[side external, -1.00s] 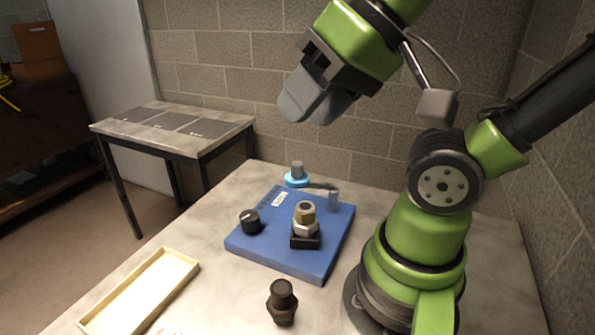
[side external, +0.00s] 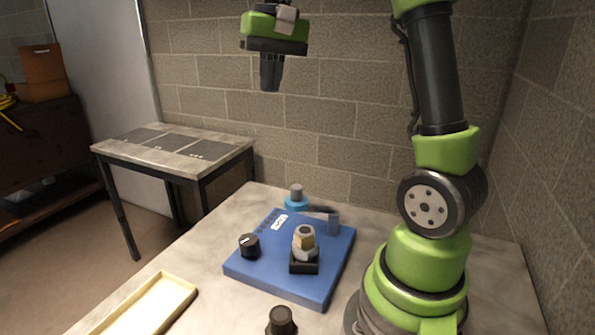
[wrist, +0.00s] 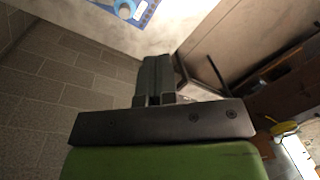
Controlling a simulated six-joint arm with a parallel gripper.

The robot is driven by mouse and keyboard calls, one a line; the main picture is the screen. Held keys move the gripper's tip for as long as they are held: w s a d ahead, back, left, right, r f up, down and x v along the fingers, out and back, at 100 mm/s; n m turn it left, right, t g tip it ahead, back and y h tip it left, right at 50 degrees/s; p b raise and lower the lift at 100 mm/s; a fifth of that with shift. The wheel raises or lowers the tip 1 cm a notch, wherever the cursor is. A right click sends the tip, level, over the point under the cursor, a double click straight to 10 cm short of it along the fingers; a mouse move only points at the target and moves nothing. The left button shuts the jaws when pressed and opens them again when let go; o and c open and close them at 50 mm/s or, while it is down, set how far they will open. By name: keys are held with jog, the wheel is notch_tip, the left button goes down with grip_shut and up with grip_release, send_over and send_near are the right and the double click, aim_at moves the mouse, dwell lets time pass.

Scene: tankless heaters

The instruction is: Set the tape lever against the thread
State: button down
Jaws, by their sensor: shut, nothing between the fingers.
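A blue board (side external: 262,271) lies on the worktable. A brass and white threaded fitting (side external: 305,240) stands upright in a black square holder on it. A black knob (side external: 249,245) with a pale mark is on the board's left side. At the back, a grey peg with a light blue ring (side external: 296,198) stands beside a dark grey lever-like bar (side external: 321,209), which reaches toward a grey post (side external: 333,224). I cannot tell which part is the tape lever. My gripper (side external: 270,86) is shut and empty, pointing down, high above and behind the board. Its closed fingers (wrist: 153,75) show in the wrist view.
A shallow pale wooden tray (side external: 186,284) lies at the front left. A black fitting (side external: 281,319) stands at the front edge of the picture. A side table (side external: 190,146) stands behind left. A block wall (side external: 345,110) rises close behind the worktable.

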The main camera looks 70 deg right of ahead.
aim_at(296, 196)
jog(key=d+f+m+g+y, duration=0.1)
jog(key=d+f+m, duration=0.2)
jog(key=d+f, duration=0.2)
jog(key=d+f+m+g+y, duration=0.1)
jog(key=d+f+m+y, duration=0.1)
jog(key=d+f, duration=0.4)
jog(key=d+m, duration=0.1)
jog(key=d, duration=0.3)
jog(key=shift+w+d, duration=0.3)
jog(key=shift+w, duration=0.1)
jog(key=s+a+f, duration=0.2)
jog(key=a+f, duration=0.5)
jog(key=f, duration=0.2)
jog(key=shift+a, duration=0.25)
